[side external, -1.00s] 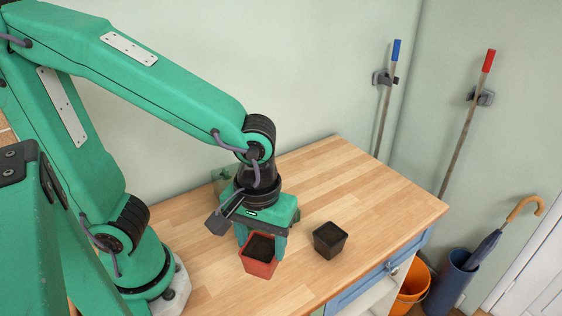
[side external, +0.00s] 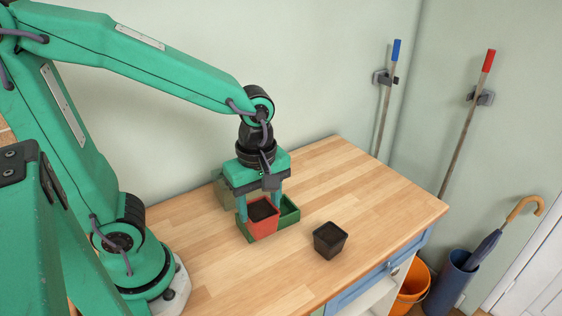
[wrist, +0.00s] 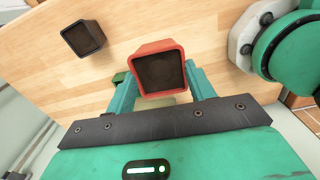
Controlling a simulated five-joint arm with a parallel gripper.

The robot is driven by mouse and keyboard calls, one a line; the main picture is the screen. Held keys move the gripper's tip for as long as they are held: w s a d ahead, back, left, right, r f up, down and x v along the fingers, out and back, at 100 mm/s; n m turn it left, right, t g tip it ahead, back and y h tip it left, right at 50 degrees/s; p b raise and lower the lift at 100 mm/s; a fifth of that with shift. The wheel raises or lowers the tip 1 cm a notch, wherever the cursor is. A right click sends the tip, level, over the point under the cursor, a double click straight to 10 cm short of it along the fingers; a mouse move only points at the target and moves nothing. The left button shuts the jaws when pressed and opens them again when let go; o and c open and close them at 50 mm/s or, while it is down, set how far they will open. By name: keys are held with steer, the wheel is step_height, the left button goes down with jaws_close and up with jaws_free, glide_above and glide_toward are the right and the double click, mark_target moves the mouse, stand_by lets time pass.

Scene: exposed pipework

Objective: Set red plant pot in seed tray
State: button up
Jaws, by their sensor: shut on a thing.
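The red plant pot (side external: 263,228), filled with dark soil, is between the fingers of my gripper (side external: 259,206), which is shut on it. The pot looks roughly upright. The green seed tray (side external: 290,213) is on the wooden worktop, partly hidden behind the pot and fingers. The pot overlaps the tray in the side view; I cannot tell whether it hangs above the tray or touches it. In the wrist view the red pot (wrist: 159,70) sits between both fingers, and a small green corner, probably the tray (wrist: 121,77), shows beside the left finger.
A black pot (side external: 330,240) with soil stands on the worktop (side external: 370,200) to the right, clear of the tray. An olive-green thing (side external: 222,190) stands behind my gripper near the wall. The right part of the worktop is free.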

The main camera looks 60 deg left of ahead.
steer(key=w+a+f, duration=0.4)
steer(key=a+f, duration=0.3)
steer(key=a, duration=0.3)
steer(key=shift+w+a, duration=0.25)
steer(key=shift+a, duration=0.05)
steer(key=shift+f, duration=1.95)
steer(key=shift+f, duration=0.15)
steer(key=o, duration=1)
step_height(320, 180, up, 12)
steer(key=shift+r, duration=0.15)
